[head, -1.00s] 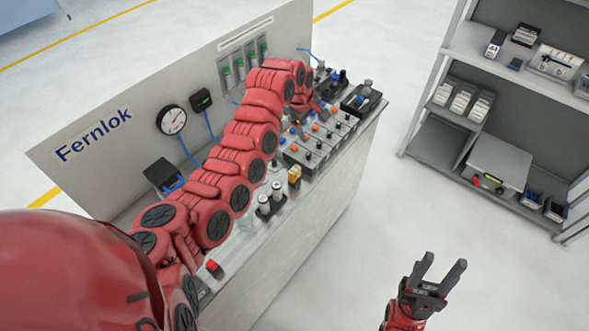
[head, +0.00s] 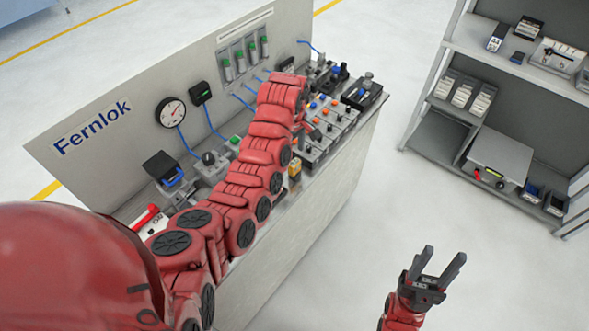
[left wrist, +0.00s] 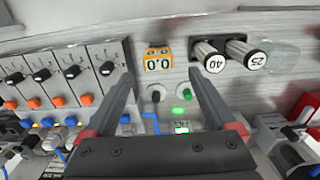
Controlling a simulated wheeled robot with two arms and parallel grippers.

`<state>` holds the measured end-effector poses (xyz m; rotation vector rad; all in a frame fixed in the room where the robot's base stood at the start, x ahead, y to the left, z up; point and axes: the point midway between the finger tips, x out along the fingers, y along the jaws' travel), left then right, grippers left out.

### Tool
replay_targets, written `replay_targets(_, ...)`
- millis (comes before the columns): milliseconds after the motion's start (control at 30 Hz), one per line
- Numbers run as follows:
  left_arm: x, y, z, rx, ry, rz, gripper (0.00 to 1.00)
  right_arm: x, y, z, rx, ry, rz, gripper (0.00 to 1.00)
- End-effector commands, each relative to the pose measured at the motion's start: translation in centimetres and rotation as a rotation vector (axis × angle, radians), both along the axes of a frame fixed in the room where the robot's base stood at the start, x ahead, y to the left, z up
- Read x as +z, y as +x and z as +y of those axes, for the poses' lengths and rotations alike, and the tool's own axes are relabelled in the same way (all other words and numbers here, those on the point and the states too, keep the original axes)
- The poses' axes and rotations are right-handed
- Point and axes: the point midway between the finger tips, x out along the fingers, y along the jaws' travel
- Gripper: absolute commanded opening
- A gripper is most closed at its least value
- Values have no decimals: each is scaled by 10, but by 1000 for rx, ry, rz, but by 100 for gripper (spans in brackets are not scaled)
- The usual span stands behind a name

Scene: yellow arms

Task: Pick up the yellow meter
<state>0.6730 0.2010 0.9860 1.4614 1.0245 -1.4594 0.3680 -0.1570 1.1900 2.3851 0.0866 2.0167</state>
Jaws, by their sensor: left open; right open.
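The yellow meter (left wrist: 158,60) is a small orange-yellow box with a white display, seen at the top middle of the left wrist view. In the head view the meter (head: 295,169) stands near the front edge of the bench, partly covered by my left arm. My left gripper (left wrist: 161,75) is open and empty, its two fingers pointing towards the meter, which appears between and beyond the tips. My right gripper (head: 438,264) is open and empty over the floor, right of the bench.
Two white-topped cylinders (left wrist: 222,55) stand right of the meter in the left wrist view. Several grey modules with black knobs (left wrist: 72,72) are on its left. The bench has a back panel (head: 105,125) with a gauge (head: 171,112). A grey shelf (head: 440,145) stands at right.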

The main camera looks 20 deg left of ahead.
Motion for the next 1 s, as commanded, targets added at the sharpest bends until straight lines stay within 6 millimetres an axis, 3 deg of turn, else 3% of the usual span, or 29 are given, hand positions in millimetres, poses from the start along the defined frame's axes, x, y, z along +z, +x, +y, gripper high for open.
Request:
replay_targets(167, -12, 0, 0, -1, 0, 1, 90, -2, 0, 0, 0, 0, 0, 50)
replay_targets(433, -36, -2, -6, -1, 0, 8, 90, 27, 0, 0, 0, 0, 0, 50)
replay_targets(600, -54, -1, -6, -3, 2, 5, 90, 32, 0, 0, 0, 0, 0, 50)
replay_targets(1000, -64, 0, -6, 0, -1, 1, 90, 33, 0, 0, 0, 0, 0, 50)
